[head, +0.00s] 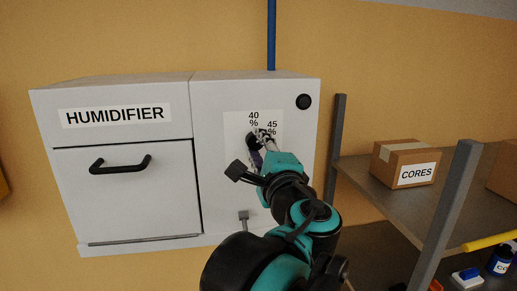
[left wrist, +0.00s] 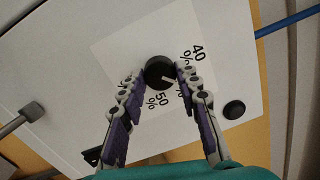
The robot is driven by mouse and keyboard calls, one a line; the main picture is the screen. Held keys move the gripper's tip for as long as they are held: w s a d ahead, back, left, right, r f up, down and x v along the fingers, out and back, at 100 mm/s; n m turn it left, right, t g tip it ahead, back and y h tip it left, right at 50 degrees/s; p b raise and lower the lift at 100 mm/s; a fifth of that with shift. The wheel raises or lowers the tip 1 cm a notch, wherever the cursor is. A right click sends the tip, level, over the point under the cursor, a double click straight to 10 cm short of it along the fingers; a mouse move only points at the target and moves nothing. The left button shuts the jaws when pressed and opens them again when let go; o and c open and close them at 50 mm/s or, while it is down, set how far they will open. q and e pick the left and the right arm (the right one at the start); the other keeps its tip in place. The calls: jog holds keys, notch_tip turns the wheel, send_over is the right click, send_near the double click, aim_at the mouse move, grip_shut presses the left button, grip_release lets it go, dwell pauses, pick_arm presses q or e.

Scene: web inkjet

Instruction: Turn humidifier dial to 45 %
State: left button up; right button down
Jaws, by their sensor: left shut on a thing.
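A light mark sits on the dial's lower right side; the label between is mostly hidden by a finger. My left gripper (head: 259,141) is shut on the dial, one fingertip on each side (left wrist: 160,76). My right gripper is out of view.
A round black button (head: 304,101) is at the panel's upper right. A small grey handle (head: 244,216) sticks out low on the panel. A black drawer handle (head: 121,164) is at left. A grey shelf (head: 390,190) with a CORES box (head: 405,163) stands at right.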

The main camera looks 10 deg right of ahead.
pick_arm(q)
jog(key=shift+f+m, duration=0.1)
jog(key=shift+m, duration=1.2)
jog(key=o, duration=1.2)
jog(key=shift+c, duration=0.2)
jog(key=s+f, duration=0.1)
jog(key=s, duration=1.1)
jog(key=shift+d, duration=0.3)
jog(key=shift+f, duration=0.1)
